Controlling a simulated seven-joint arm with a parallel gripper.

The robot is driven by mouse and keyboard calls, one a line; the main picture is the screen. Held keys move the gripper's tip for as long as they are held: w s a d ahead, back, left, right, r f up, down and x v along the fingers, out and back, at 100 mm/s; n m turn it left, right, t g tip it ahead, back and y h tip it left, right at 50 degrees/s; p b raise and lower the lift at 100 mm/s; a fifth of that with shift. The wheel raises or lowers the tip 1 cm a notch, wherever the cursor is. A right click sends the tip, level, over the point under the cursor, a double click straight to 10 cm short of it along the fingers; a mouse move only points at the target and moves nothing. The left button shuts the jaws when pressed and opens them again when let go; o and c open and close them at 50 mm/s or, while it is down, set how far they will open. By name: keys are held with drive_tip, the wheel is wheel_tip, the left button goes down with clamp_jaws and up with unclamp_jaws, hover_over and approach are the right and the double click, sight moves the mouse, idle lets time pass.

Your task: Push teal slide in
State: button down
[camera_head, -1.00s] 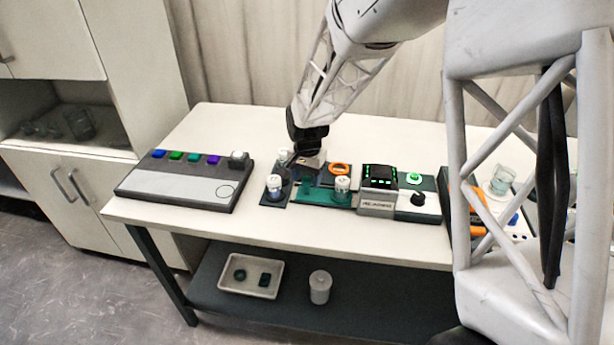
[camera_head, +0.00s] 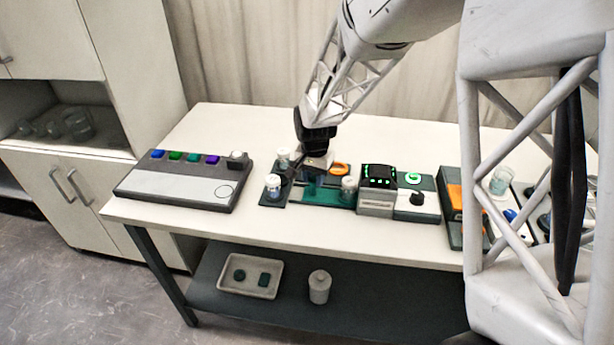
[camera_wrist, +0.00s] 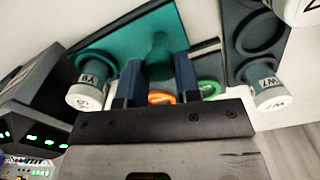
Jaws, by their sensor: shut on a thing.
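The teal slide (camera_head: 331,196) is a flat teal plate on the table, left of a box with a green-lit display (camera_head: 379,178). In the wrist view the slide (camera_wrist: 128,42) has an upright teal handle (camera_wrist: 160,58). My gripper (camera_head: 318,166) is over the slide; in the wrist view its dark fingers (camera_wrist: 159,75) are shut on the handle, one on each side. A white-capped vial (camera_head: 348,185) stands at the slide's right end, near the box; its label (camera_wrist: 91,77) seems to read Y9.
Two more capped vials (camera_head: 273,183) stand in a dark holder on the left. An orange ring (camera_head: 340,169) lies behind the slide. A button console (camera_head: 185,180) is at far left; a knob panel (camera_head: 417,199) is right of the box. The table front is clear.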

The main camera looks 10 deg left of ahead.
sight(330, 195)
drive_tip(key=shift+d, duration=2.4)
drive_tip(key=c, duration=0.8)
unclamp_jaws()
drive_tip(key=shift+r, duration=0.15)
drive_tip(key=shift+r, duration=3.8)
